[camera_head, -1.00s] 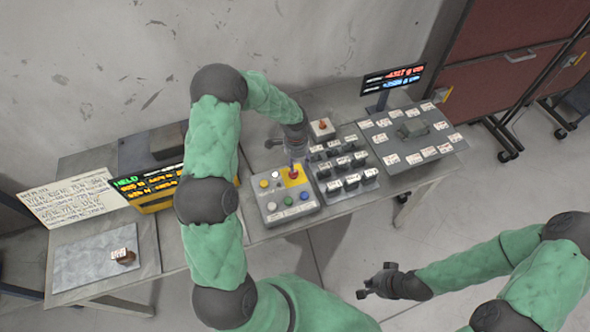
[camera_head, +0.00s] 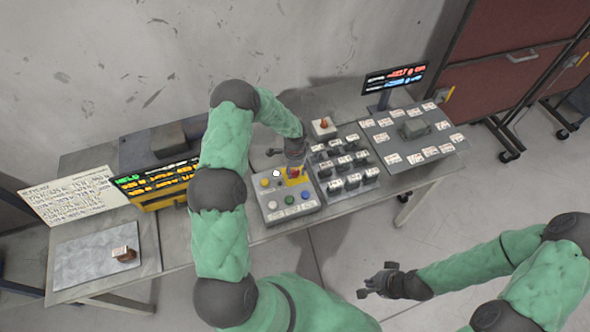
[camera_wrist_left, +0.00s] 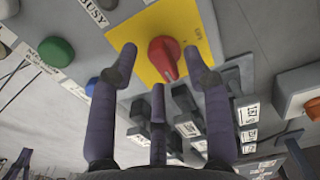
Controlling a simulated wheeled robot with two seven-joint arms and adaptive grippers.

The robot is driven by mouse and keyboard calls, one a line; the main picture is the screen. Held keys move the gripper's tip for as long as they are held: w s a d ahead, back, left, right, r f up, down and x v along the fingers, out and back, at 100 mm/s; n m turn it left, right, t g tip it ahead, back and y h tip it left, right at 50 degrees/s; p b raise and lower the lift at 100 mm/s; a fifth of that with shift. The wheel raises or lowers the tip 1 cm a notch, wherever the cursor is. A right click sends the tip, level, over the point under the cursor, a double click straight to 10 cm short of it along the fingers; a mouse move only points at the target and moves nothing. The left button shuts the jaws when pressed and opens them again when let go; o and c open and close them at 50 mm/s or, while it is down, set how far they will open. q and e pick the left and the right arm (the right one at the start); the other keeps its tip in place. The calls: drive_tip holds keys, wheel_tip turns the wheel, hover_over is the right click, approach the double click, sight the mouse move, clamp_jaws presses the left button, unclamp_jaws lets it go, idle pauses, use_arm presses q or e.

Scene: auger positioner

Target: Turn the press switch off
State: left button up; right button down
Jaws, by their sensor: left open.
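A grey control box (camera_head: 272,208) on the bench carries a yellow plate with a red knob (camera_head: 294,172). In the left wrist view the red knob (camera_wrist_left: 164,58) has a pale mark line and a small printed label beside it. My left gripper (camera_head: 294,160) is just above the knob in the head view.
Green and blue buttons share the box. Right of it are a bank of dark switches (camera_head: 350,175), a small box with an orange switch (camera_head: 323,127) and a labelled panel (camera_head: 395,150). A yellow-lettered display (camera_head: 155,180) and a sheet (camera_head: 70,200) stand left.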

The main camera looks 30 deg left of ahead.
use_arm(q)
drive_tip(key=shift+f, duration=0.1)
clamp_jaws()
